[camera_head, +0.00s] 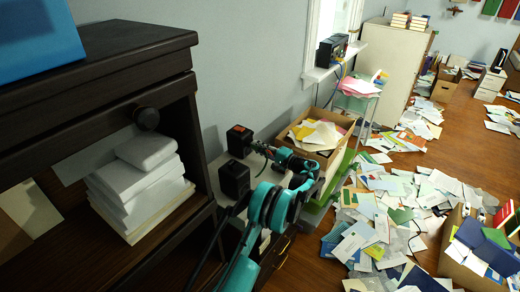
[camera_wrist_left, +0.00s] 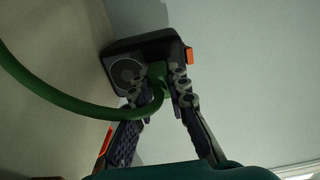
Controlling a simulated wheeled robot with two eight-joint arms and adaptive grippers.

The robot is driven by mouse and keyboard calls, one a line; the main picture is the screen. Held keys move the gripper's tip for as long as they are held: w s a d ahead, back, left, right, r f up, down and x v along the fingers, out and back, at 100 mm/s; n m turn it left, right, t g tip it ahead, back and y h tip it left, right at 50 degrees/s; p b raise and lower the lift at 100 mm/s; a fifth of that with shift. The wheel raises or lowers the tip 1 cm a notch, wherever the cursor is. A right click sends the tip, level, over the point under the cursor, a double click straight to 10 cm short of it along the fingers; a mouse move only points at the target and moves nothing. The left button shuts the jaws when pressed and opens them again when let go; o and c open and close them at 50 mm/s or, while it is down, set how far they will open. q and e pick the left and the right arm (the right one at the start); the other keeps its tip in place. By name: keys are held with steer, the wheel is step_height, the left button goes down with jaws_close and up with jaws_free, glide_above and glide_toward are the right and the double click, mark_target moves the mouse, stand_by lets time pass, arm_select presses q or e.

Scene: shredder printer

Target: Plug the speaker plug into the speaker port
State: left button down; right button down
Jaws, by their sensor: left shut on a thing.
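A black speaker (camera_head: 240,137) with an orange patch stands against the wall on the light-topped cabinet. In the left wrist view the speaker (camera_wrist_left: 127,73) shows a round cone and an orange part at its edge. My left gripper (camera_head: 258,149) is right at the speaker's near face. In the wrist view my left gripper (camera_wrist_left: 158,91) is shut on the green speaker plug (camera_wrist_left: 157,73). The plug's tip is at the speaker's face beside the cone. The port is hidden, and I cannot tell whether the plug is in it. My right gripper is not in view.
A green cable (camera_wrist_left: 75,103) curves from the plug to the left. A second black box (camera_head: 234,178) stands close in front of the speaker. A dark shelf (camera_head: 150,45) with white paper stacks is at left. A cardboard box of papers (camera_head: 316,145) stands behind my arm.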

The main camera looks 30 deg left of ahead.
arm_select(q)
steer(key=shift+a, duration=0.2)
steer(key=c, duration=1.9)
jaws_free()
steer(key=o, duration=0.5)
